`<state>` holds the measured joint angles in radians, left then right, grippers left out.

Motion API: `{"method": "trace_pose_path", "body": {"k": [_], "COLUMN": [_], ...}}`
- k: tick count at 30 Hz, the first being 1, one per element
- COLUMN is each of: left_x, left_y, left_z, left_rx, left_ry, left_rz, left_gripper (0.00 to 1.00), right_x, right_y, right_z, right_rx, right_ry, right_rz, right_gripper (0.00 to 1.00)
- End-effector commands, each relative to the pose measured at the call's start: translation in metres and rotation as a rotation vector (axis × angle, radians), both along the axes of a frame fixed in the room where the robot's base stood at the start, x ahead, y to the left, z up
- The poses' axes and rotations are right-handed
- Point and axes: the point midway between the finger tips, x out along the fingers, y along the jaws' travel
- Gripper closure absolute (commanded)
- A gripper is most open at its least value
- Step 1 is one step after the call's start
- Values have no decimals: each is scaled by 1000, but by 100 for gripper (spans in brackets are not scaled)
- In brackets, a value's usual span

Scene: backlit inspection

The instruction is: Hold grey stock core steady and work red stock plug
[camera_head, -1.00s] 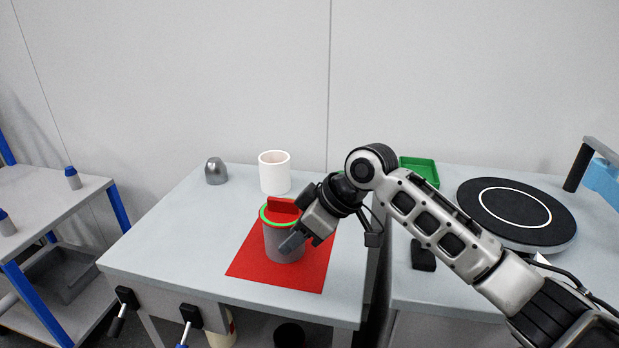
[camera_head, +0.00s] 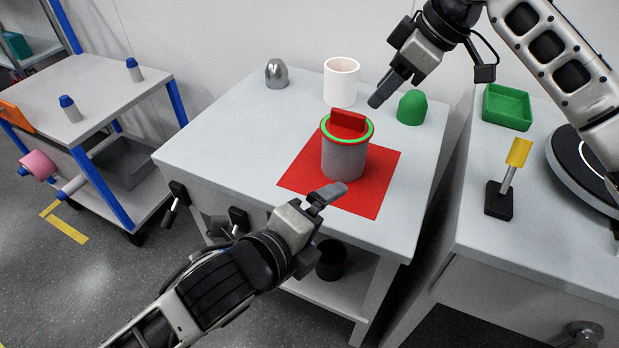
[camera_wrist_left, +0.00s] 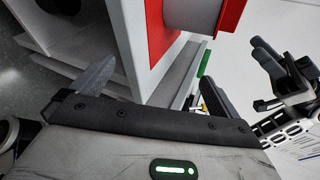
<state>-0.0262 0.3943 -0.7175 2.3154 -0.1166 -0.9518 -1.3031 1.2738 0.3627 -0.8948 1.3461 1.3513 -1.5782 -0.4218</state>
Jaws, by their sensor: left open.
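The grey stock core (camera_head: 344,160) stands upright on a red mat (camera_head: 379,187) on the light grey table. A bright green ring rims its top. The red stock plug (camera_head: 349,121) sits in the core's top, its bar-shaped handle upward. My left gripper (camera_head: 329,194) is open and empty just in front of the core, near the mat's front edge, apart from it. The left wrist view shows its fingers wide apart and the core's lower part (camera_wrist_left: 192,12) at the top. My right gripper (camera_head: 385,92) hangs above and right of the core, clear of it; its finger gap is hidden.
A white cup (camera_head: 340,85), a grey dome (camera_head: 276,74) and a green dome (camera_head: 411,107) stand behind the core. On the right bench are a green tray (camera_head: 507,108) and a yellow-topped lever (camera_head: 517,153). The table's left part is clear.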

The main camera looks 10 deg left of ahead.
Motion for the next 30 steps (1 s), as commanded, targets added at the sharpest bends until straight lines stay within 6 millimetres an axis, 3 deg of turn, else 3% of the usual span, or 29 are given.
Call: {"method": "trace_pose_path", "body": {"k": [6, 12, 20, 30], "left_x": [21, 33, 46, 100], "left_y": [3, 13, 14, -4], "left_z": [29, 43, 42, 19], "left_rx": [658, 1044, 1167, 1162], "left_ry": [-353, -513, -556, -553], "left_rz": [-255, -365, -398, -396], "left_gripper": [0, 0, 0, 0], "right_x": [0, 0, 0, 0], "right_y": [0, 0, 0, 0], "right_z": [0, 0, 0, 0], "right_rx": [0, 1, 1, 1], "right_ry": [0, 0, 0, 0], "right_rz": [0, 0, 0, 0], "right_gripper": [64, 64, 64, 64]}}
